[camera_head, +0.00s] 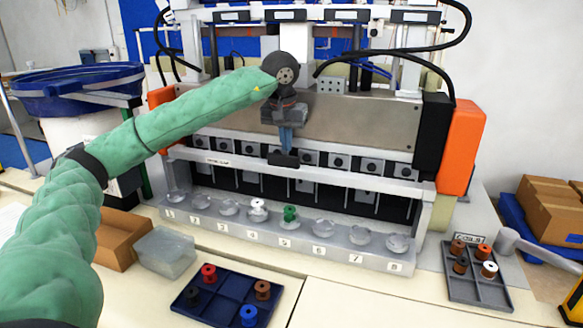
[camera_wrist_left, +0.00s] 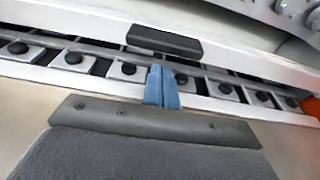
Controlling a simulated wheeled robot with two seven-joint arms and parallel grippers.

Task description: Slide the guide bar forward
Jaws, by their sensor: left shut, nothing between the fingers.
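The guide bar (camera_head: 330,177) is a long light-grey bar across the front of the machine, with a dark block-shaped handle (camera_head: 283,159) near its middle. My right gripper is out of view.
Below the bar, a numbered ledge (camera_head: 300,240) has several clear cups, with a white spool (camera_head: 258,210) and a green spool (camera_head: 290,213). In front are a blue divided tray (camera_head: 205,313), a clear box (camera_head: 163,253) and a grey spool tray (camera_head: 477,277). An orange block (camera_head: 462,145) flanks the machine.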

